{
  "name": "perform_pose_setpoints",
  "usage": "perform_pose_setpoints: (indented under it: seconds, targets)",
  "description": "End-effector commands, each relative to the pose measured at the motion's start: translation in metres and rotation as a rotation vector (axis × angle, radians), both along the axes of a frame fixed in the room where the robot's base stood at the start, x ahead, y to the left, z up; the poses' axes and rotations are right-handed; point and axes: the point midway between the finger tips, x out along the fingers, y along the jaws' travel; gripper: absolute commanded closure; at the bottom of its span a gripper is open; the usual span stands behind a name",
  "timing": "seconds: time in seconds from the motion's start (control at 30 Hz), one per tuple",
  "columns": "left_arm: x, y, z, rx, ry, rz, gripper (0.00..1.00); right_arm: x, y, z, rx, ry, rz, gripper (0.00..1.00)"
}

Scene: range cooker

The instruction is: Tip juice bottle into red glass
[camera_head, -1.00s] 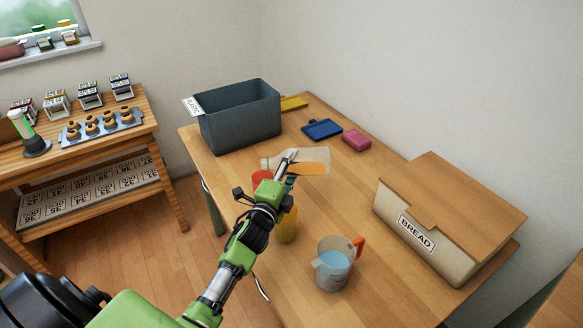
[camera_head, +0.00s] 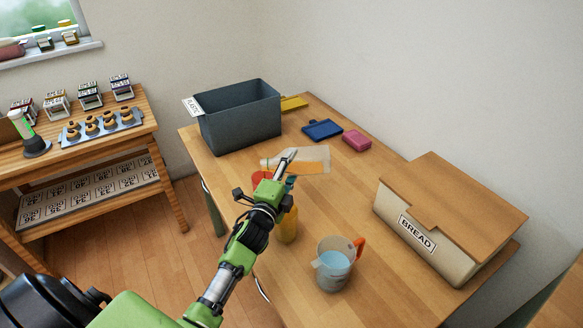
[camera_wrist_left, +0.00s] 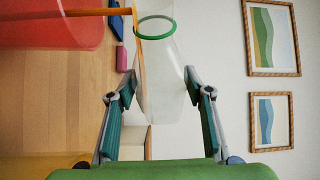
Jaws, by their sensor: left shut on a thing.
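My left gripper (camera_head: 287,166) is shut on a clear juice bottle (camera_head: 316,156), which lies roughly level above the table with orange juice along its lower side. The left wrist view shows the bottle (camera_wrist_left: 162,85) between the fingers, its green-rimmed mouth at the top. There a thin orange stream runs from the mouth area into the red glass (camera_wrist_left: 45,32). In the head view the red glass (camera_head: 259,177) stands under the bottle's left end, partly hidden by my gripper. How full it is cannot be seen. My right gripper is not in view.
A yellow glass (camera_head: 289,228) stands close in front, and a jug (camera_head: 333,268) with blue liquid is nearer. A grey bin (camera_head: 240,119) is behind, a bread box (camera_head: 417,233) at right. Blue (camera_head: 322,129) and pink (camera_head: 357,140) items lie at the back.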

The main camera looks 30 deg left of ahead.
Motion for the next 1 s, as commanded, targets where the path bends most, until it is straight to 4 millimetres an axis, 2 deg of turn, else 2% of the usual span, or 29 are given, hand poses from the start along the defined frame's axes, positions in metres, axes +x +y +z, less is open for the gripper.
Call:
perform_pose_setpoints:
  seconds: [0.37, 1.0]
  targets:
    - [-0.0011, 0.0021, 0.008, -0.074, -0.047, 0.0, 0.77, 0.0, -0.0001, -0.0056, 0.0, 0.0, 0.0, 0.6]
    - [-0.0011, 0.0021, 0.008, -0.075, -0.047, 0.0, 0.77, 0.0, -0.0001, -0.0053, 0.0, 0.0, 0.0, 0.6]
